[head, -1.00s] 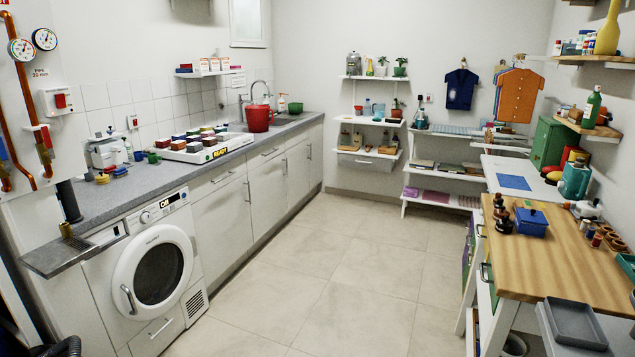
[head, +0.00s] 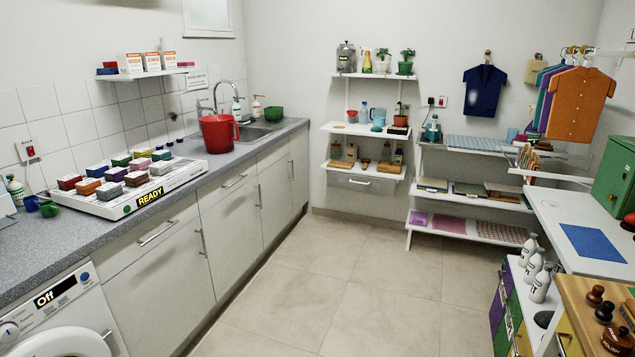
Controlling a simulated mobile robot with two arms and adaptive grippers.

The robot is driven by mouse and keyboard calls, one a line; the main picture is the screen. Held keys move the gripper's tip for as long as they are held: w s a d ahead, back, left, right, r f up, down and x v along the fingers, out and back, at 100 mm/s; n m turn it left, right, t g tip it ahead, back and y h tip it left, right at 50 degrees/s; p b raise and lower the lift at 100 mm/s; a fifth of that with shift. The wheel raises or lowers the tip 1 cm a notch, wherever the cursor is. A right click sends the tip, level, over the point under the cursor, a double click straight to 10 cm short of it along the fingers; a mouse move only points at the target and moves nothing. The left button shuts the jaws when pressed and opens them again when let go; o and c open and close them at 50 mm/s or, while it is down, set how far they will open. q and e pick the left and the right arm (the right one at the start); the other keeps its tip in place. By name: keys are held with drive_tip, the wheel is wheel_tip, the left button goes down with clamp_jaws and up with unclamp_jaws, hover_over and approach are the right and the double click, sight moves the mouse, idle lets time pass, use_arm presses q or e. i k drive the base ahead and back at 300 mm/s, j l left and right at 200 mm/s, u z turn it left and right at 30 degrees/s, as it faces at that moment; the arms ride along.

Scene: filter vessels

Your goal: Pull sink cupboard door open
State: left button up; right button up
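The sink (head: 262,130) is set into the grey worktop at the far left, with a chrome tap (head: 222,95) behind it. Below the worktop runs a row of light cupboard doors with vertical bar handles. The door under the sink area (head: 274,195) is shut, and its handle cannot be picked out for certain. A nearer door (head: 230,232) and the nearest one (head: 160,275) are also shut. Neither of my grippers is in view.
A washing machine (head: 70,320) marked Off is at front left. A red pot (head: 218,133) and a READY tray (head: 150,200) stand on the worktop. The tiled floor (head: 340,290) before the cupboards is clear. A wooden-topped bench (head: 585,320) is at right.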

sight(276, 212)
drive_tip(key=i, duration=1.9)
drive_tip(key=i+z, duration=0.1)
drive_tip(key=i, duration=0.85)
drive_tip(key=i+j, duration=0.15)
drive_tip(key=i, duration=0.8)
drive_tip(key=i+j, duration=0.1)
drive_tip(key=i, duration=0.85)
drive_tip(key=l+z, duration=0.05)
